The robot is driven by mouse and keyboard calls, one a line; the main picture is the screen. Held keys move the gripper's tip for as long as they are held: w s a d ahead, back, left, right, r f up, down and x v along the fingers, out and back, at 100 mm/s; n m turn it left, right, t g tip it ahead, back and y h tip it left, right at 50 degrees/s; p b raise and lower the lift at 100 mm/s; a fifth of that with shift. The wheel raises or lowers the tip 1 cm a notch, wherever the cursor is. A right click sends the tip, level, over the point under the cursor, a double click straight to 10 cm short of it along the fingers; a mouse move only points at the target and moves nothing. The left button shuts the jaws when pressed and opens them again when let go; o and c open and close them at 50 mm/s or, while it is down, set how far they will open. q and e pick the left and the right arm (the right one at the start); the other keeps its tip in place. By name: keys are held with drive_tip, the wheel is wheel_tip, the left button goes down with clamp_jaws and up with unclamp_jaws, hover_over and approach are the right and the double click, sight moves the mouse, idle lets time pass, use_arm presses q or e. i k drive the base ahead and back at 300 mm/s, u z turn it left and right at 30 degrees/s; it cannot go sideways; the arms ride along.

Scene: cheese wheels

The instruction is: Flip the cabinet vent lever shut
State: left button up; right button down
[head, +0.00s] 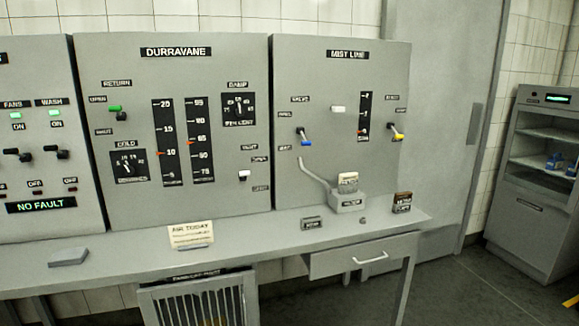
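A small white-tipped lever (243,175) is at the lower right of the panel marked DURRAVANE (215,205). Small labels sit above it and to its right; they are too blurred to read surely, so I cannot be sure it is the vent lever. A green-tipped lever (115,109) is at the upper left of the same panel, under a RETURN label. Neither of my grippers is in view.
The MIST LINE panel (340,80) has a blue-tipped lever (304,132) and a yellow-tipped lever (396,131). A grey desk (130,250) runs below the panels, holding a card (191,236) and a small box (348,201). A shelved cabinet (530,225) stands right.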

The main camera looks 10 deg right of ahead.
sight(242, 175)
drive_tip(key=u, duration=0.2)
drive_tip(key=i, duration=1)
drive_tip(key=u, duration=0.65)
